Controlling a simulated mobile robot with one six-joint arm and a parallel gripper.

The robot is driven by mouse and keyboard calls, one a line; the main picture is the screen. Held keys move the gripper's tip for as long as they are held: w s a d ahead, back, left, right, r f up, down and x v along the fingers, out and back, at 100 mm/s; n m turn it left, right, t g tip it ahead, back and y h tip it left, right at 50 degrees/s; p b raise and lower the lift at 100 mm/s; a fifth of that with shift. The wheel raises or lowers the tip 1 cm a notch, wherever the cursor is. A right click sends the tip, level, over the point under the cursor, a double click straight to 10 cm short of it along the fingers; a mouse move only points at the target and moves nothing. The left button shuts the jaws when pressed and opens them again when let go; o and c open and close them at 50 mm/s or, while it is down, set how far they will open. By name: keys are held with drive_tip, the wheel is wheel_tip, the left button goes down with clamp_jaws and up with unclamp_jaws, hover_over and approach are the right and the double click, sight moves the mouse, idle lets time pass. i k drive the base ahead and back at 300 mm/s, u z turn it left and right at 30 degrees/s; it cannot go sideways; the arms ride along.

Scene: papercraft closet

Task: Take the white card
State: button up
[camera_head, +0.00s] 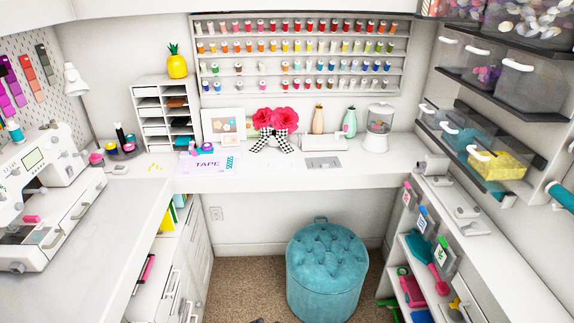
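I cannot tell for sure which item is the white card. A pale grey-white flat piece (323,163) lies further right on the same desk, in front of a white box-like machine (325,141). A white-framed picture (213,124) leans against the back wall. My gripper is not in view, so its state and distance from these things do not show.
A round teal tufted stool (326,275) stands on the floor before the back desk (400,172). A white sewing machine (38,180) stands on the left counter (80,265). Shelves with clear bins (530,85) jut out at right. The desk's front middle is mostly clear.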

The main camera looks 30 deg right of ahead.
sight(291, 164)
drive_tip(key=z, duration=0.4)
drive_tip(key=i, duration=1.25)
drive_tip(key=z, duration=0.4)
drive_tip(key=k, duration=0.15)
drive_tip(key=u, duration=2.7)
